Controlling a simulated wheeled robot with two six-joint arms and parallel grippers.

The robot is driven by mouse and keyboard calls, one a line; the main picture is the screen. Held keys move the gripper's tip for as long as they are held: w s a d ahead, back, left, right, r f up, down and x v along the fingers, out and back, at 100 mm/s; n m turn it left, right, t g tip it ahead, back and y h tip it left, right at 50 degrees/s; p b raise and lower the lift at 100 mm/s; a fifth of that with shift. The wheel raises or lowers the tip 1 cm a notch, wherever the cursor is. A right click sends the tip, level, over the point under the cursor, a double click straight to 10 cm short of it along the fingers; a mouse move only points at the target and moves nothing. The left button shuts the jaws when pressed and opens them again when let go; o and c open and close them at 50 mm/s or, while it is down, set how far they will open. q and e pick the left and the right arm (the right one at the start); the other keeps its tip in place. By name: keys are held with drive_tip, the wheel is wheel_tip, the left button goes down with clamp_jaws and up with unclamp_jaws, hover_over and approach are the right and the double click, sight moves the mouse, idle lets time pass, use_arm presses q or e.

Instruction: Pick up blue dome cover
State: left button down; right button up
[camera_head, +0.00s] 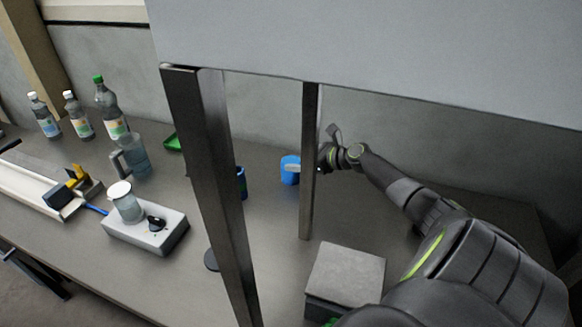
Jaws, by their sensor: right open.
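A small blue object (288,176), which looks like the blue dome cover, stands on the table just left of the thin dark post. A pale strip crosses its upper part, and I cannot tell what it is. My right gripper (325,150) is open, just right of that post and close to the blue object. The post hides part of the gripper, so I cannot tell whether it touches the blue object. My left gripper is not in view.
Dark posts (213,195) and (309,205) carry a large grey panel (380,45) above the table. A white device (146,232) with a jar, a pitcher (135,158), a green tray (173,142) and bottles (111,112) stand left.

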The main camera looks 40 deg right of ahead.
sight(292, 161)
drive_tip(key=shift+w+a+f, duration=0.15)
drive_tip(key=shift+w+f, duration=0.55)
drive_tip(key=shift+w, duration=0.15)
drive_tip(key=shift+w+a+f, duration=0.15)
drive_tip(key=shift+w+f, duration=0.5)
drive_tip(key=shift+w, duration=0.2)
drive_tip(key=shift+w+a+f, duration=0.2)
drive_tip(key=shift+w+f, duration=0.1)
drive_tip(key=shift+w, duration=0.3)
drive_tip(key=c, duration=1)
wheel_tip(292, 161, up, 10)
drive_tip(key=shift+p, duration=0.5)
drive_tip(key=shift+s, duration=0.1)
